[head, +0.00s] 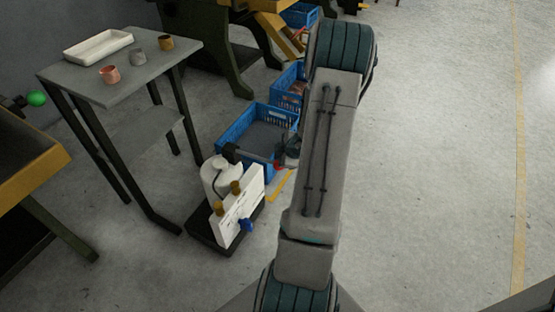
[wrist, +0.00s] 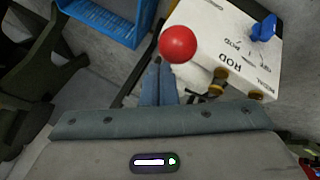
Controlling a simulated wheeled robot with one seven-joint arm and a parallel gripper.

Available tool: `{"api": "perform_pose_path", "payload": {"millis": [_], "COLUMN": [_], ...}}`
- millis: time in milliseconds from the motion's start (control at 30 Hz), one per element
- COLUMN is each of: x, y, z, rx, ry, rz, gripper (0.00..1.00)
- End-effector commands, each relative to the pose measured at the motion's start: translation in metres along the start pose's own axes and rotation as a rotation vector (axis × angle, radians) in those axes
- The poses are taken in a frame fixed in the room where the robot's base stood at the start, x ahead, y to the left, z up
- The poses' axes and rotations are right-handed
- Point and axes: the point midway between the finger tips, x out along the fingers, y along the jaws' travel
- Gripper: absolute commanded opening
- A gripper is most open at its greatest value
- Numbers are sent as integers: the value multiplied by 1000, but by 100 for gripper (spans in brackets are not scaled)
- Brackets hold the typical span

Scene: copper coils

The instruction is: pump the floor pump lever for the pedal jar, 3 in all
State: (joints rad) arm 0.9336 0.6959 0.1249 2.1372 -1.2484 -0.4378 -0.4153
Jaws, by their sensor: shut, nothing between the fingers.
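The pump unit has a white panel (head: 238,208) with brass knobs and a blue tap (head: 245,225), and a white jar (head: 216,175) behind it, on a dark base on the floor. In the wrist view the panel (wrist: 225,40) reads "ROD" and "PEDAL", upside down. A red ball knob (wrist: 178,44), which looks like the lever's end, sits just beyond my fingertips; it also shows small in the head view (head: 279,167). My gripper (wrist: 158,63) is shut and empty, close to the ball; contact is unclear. In the head view my arm partly hides it.
Blue crates (head: 243,126) stand on the floor behind the pump. A grey side table (head: 130,75) with a white tray (head: 98,46) and small cups is at left. A yellow-edged bench (head: 40,180) is at far left. Open floor lies to the right.

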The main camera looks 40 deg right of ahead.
Motion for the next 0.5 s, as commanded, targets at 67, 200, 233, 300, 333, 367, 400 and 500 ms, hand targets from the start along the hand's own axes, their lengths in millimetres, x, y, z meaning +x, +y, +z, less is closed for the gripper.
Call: {"api": "perform_pose_path", "payload": {"millis": [67, 200, 233, 300, 333, 367, 400, 500], "x": [2, 3, 3, 4, 4, 4, 5, 6], "y": [-1, -2, -2, -3, -3, -3, -4, -4], "z": [0, 1, 1, 2, 2, 2, 2, 3], "rx": [0, 0, 0, 0, 0, 0, 0, 0], "ry": [1, 1, 1, 1, 1, 1, 1, 1], "rz": [-1, -1, -1, -2, -1, -2, -2, -2], "gripper": [0, 0, 0, 0, 0, 0, 0, 0]}}
